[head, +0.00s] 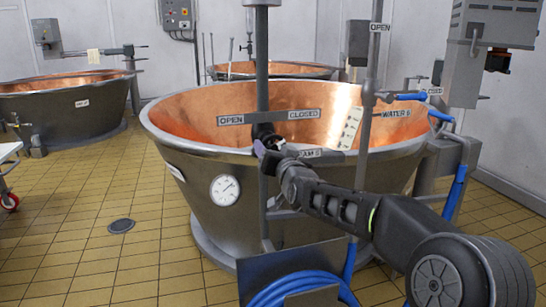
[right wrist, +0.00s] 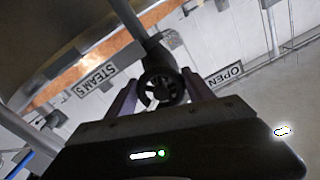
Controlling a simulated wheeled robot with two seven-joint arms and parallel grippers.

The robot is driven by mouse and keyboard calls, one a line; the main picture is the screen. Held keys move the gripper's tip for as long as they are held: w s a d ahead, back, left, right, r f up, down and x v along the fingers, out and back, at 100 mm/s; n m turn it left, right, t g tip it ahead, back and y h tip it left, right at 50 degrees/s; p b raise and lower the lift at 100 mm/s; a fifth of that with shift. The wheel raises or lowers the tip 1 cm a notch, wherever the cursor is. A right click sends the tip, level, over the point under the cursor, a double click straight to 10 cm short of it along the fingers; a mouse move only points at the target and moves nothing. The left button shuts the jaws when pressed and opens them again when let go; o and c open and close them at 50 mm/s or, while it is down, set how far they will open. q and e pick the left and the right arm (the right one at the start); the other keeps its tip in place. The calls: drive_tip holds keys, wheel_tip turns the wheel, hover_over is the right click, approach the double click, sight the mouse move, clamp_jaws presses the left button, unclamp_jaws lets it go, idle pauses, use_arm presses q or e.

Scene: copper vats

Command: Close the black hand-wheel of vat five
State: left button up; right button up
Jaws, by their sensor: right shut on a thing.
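The black hand-wheel (head: 264,131) sits on the grey vertical steam pipe (head: 262,80) in front of the copper vat (head: 190,112). A plate marked OPEN at its left end and CLOSED at its right (head: 268,117) is just above it. A STEAM 5 label (right wrist: 96,79) shows in the right wrist view and is partly covered in the head view. My right gripper (head: 262,145) reaches in from the right and is shut on the hand-wheel. In the right wrist view the wheel (right wrist: 160,90) lies between its two fingers. My left gripper is out of view.
A second upright pipe (head: 368,130) with a WATER 5 label (head: 396,113) and blue-handled levers stands right of the wheel. A blue hose (head: 290,287) hangs coiled below. A round dial (head: 225,190) is on the vat's side. Tiled floor (head: 90,230) is open at left.

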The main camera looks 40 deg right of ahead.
drive_tip(key=o, duration=1.4)
drive_tip(key=shift+c, duration=0.2)
drive_tip(key=v, duration=0.7)
drive_tip(key=shift+s+a, duration=0.15)
drive_tip(key=shift+s, duration=0.25)
